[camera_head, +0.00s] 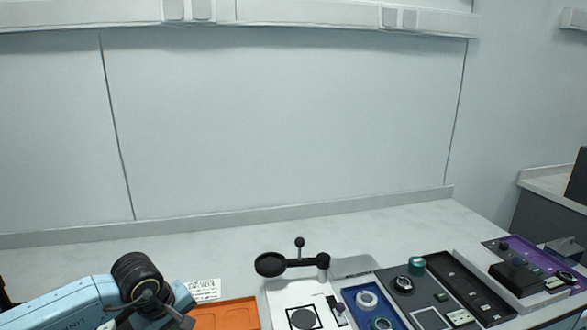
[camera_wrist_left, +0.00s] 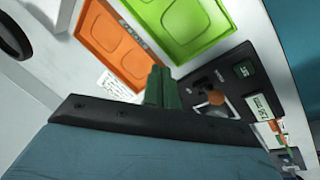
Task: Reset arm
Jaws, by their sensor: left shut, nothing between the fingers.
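My left arm (camera_head: 65,305) comes in from the left at the bottom of the head view, with its wrist over the near left part of the table. My left gripper (camera_wrist_left: 158,86) shows in the left wrist view as dark green fingers pressed together. Nothing is between them. They are in front of the edge of an orange tray (camera_wrist_left: 95,38) and a black panel (camera_wrist_left: 245,88), and I cannot tell how far above. My right gripper is in neither view.
The orange tray (camera_head: 229,312) lies beside a white card (camera_head: 203,290). A black swing arm (camera_head: 295,262) rises behind a white plate (camera_head: 281,296). A blue tray (camera_head: 362,286) and dark panels (camera_head: 420,310) stand right. A green tray (camera_wrist_left: 185,30) adjoins the orange one. The table's back is bare.

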